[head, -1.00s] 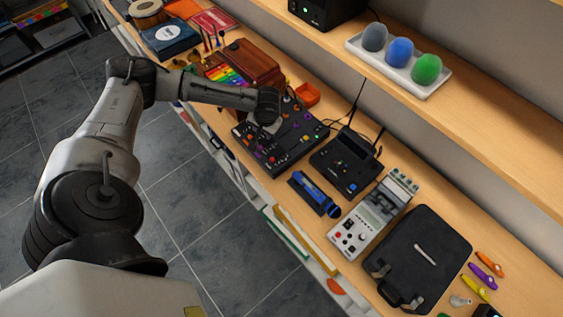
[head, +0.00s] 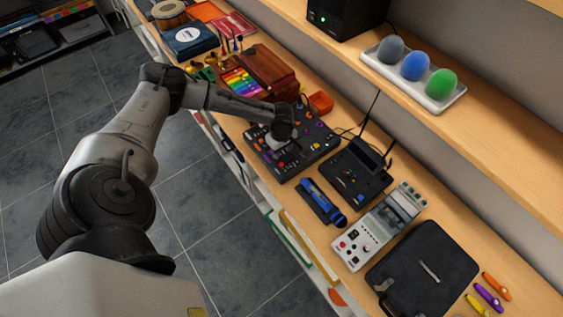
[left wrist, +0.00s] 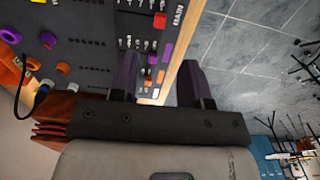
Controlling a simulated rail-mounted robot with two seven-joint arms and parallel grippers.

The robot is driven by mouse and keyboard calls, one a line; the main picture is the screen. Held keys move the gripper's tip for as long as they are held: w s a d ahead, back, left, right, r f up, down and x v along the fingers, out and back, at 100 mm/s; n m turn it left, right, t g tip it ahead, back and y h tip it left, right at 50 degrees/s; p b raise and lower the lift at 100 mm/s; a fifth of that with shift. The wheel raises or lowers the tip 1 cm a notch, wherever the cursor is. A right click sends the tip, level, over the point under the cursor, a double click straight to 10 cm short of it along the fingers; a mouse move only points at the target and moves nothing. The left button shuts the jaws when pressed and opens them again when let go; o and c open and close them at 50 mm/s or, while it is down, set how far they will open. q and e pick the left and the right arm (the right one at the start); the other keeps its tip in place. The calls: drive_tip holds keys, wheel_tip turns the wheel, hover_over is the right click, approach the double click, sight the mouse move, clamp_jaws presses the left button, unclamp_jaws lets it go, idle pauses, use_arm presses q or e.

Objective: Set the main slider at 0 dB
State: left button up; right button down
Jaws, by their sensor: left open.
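The black mixer (head: 309,151) lies on the wooden bench in the head view, with coloured knobs and sliders. It fills the upper left of the left wrist view (left wrist: 85,60). There a red slider cap (left wrist: 160,20) sits beside the printed word MAIN, near the mixer's edge. My left gripper (left wrist: 158,78) is open with nothing between its dark fingers. One finger overlaps the mixer's edge in that picture and the other shows against the floor. In the head view my left gripper (head: 280,142) is over the mixer, its tips partly hidden. My right gripper is not in view.
A wooden box with a rainbow keyboard (head: 262,78) and an orange tray (head: 320,103) lie beside the mixer. A black receiver with antennas (head: 355,172), a blue microphone (head: 322,202) and a grey device (head: 378,232) lie on the other side.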

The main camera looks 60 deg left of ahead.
sight(281, 164)
use_arm(q)
wheel_tip(281, 164, down, 10)
drive_tip(key=shift+r, duration=0.2)
idle(0.4)
clamp_jaws()
idle(0.4)
